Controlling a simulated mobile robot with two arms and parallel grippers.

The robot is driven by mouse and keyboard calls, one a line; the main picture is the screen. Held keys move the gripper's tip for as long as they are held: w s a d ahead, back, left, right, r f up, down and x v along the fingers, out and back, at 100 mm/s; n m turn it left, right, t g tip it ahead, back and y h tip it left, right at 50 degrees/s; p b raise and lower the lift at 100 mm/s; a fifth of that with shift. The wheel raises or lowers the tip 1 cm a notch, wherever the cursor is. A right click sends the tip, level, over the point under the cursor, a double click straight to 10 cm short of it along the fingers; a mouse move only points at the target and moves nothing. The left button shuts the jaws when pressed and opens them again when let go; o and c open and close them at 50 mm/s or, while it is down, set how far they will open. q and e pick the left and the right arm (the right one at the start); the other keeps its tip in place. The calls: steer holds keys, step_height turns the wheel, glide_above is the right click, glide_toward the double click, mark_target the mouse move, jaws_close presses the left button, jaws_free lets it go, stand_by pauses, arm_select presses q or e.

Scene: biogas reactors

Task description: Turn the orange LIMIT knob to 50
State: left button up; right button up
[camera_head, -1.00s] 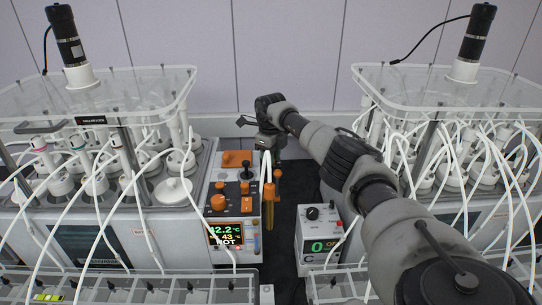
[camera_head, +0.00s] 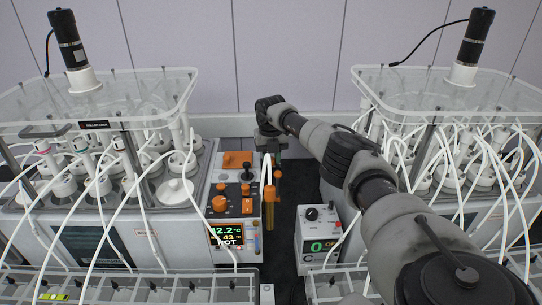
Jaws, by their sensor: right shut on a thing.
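The control box (camera_head: 235,170) stands in the middle, with a lit display (camera_head: 226,234) reading 42.2 °C, 43 and HOT. Its face has several orange knobs and parts, including a large round orange knob (camera_head: 219,203); the labels are too small to read, so I cannot tell which is LIMIT. My right gripper (camera_head: 269,150) points down at the box's far right edge, apart from the round knob. It is shut, apparently on the upper part of an orange fitting (camera_head: 269,191) at that edge; the contact is hard to see. My left gripper is out of view.
A second box (camera_head: 315,225) with a black knob and green 0 display stands to the right. Reactor banks with clear lids (camera_head: 100,98) and (camera_head: 450,95) stand on both sides, with loose white tubes. A narrow dark gap (camera_head: 285,225) lies between the boxes.

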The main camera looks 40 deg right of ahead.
steer(key=shift+w+r+m, duration=0.1)
steer(key=shift+r+m, duration=0.1)
steer(key=shift+m, duration=0.4)
steer(key=o, duration=0.7)
steer(key=shift+o, duration=1.2)
steer(key=shift+f, duration=0.1)
